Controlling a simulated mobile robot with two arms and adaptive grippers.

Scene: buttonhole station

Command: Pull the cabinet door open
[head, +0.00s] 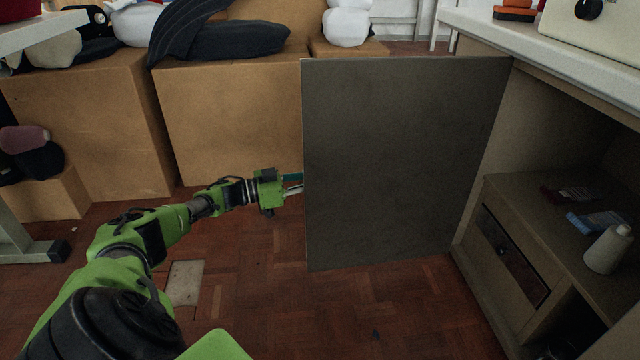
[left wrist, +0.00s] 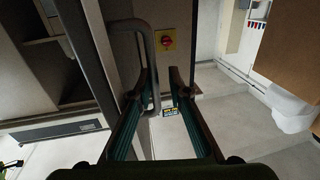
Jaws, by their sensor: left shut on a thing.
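The cabinet door (head: 400,160) is a flat dark grey panel and stands wide open, swung out from the cabinet (head: 500,150) on the right. My left gripper (head: 294,183) is at the door's free left edge, with its fingertips partly hidden behind the panel. In the left wrist view the door's handle (left wrist: 151,70), a grey bar, runs between the fingers of my left gripper (left wrist: 162,85), which is shut on it. My right gripper is not in view.
Inside the cabinet are a small drawer (head: 512,262), a white bottle (head: 607,250) and small flat packets (head: 597,221). Cardboard boxes (head: 228,115) stand behind the door and to the left. The wooden floor (head: 370,310) below the door is mostly clear.

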